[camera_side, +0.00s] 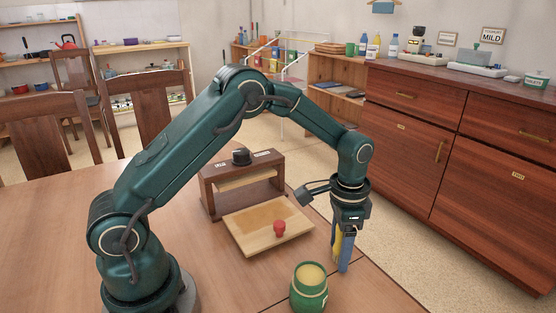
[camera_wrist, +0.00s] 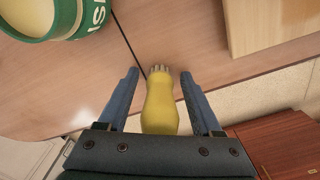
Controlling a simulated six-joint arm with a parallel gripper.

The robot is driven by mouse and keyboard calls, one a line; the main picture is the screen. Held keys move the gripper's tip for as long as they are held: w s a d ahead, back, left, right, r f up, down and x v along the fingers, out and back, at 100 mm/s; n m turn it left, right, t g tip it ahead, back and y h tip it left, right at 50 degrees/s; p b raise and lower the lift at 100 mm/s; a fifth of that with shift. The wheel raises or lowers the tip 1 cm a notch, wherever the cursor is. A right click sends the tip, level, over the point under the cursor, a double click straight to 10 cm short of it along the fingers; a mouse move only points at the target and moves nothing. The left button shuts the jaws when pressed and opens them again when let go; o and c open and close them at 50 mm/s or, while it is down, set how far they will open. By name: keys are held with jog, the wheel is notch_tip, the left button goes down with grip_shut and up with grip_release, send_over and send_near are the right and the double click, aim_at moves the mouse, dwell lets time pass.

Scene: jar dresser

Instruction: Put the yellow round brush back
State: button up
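The yellow round brush (camera_side: 337,244) is between the two blue fingers of my gripper (camera_side: 343,262), held above the right side of the table. It points down, roughly in line with the fingers. In the wrist view the brush (camera_wrist: 161,108) shows a bulging yellow body with short grey-brown bristles at its far end. The fingers (camera_wrist: 159,74) stand to its left and right, with some gap visible near the tips. The upper end of the brush is hidden by the gripper body, so the exact contact does not show.
A green jar (camera_side: 309,289) with pale yellow contents stands at the front; its label shows partly in the wrist view (camera_wrist: 94,15). A dresser (camera_side: 470,150) stands right, beyond a floor gap.

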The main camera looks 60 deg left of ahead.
notch_tip(320, 180, up, 11)
jog(key=shift+f, duration=0.1)
jog(key=shift+s+r, duration=0.1)
jog(key=shift+r, duration=0.8)
jog(key=s+r+n+t, duration=0.3)
jog(key=s+r, duration=0.3)
jog(key=s, duration=0.3)
jog(key=s+a+f+n+t, duration=0.1)
jog(key=s+f+n+t, duration=0.1)
jog(key=s, duration=0.7)
jog(key=shift+a+f+t, duration=0.2)
jog(key=shift+f+t, duration=0.1)
jog(key=shift+f, duration=0.35)
jog(key=shift+s, duration=0.1)
